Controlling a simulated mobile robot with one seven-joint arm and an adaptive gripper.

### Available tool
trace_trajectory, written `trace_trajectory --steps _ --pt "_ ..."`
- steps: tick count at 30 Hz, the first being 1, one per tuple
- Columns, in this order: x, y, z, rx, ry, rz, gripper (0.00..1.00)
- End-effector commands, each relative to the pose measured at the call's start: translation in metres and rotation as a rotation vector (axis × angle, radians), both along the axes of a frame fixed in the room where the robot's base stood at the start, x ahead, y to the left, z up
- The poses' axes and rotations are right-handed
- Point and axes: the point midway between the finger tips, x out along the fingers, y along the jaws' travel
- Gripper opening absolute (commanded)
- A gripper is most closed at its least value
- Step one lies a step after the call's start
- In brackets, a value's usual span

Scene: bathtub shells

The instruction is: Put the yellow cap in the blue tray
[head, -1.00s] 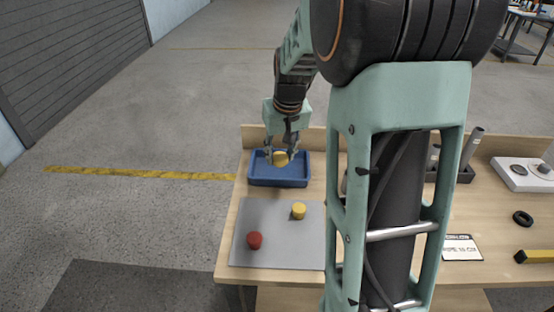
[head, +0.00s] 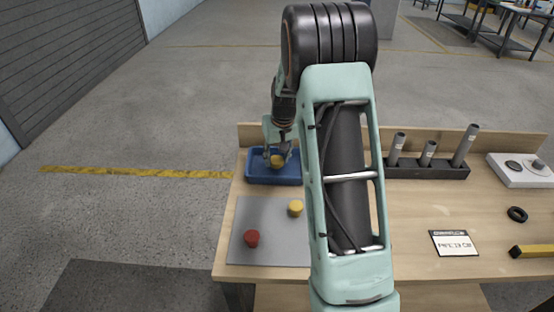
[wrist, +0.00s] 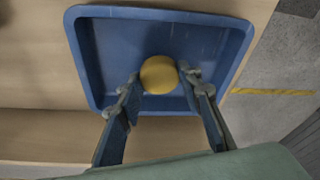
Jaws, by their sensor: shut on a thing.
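My gripper (head: 277,157) is shut on a yellow cap (head: 277,162) over the blue tray (head: 262,181). In the wrist view the yellow cap (wrist: 159,74) sits between the two fingertips of my gripper (wrist: 160,77), with the floor of the blue tray (wrist: 112,45) behind it. I cannot tell whether the cap touches the tray floor. A second yellow cap (head: 295,208) stands on the grey mat (head: 270,222) in front of the tray. My arm hides the tray's right end in the head view.
A red cap (head: 251,239) is on the mat. Right of my arm stand a dark rack (head: 428,172) with grey cylinders, a white box (head: 519,170), a black ring (head: 517,214), a label card (head: 454,243) and a yellow-black bar (head: 533,251). A low board edges the table's back.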

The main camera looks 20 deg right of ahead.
Motion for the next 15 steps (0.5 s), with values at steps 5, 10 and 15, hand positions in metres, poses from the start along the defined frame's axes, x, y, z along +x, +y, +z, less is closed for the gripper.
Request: trace_trajectory --steps 5,10,15 --pt "0.0003 0.0 -0.0089 0.0 -0.002 0.0 0.06" --pt "0.0001 -0.0001 -0.0099 0.0 -0.001 0.0 0.06" --pt "0.0 -0.0001 -0.0118 -0.001 -0.001 0.0 0.41"
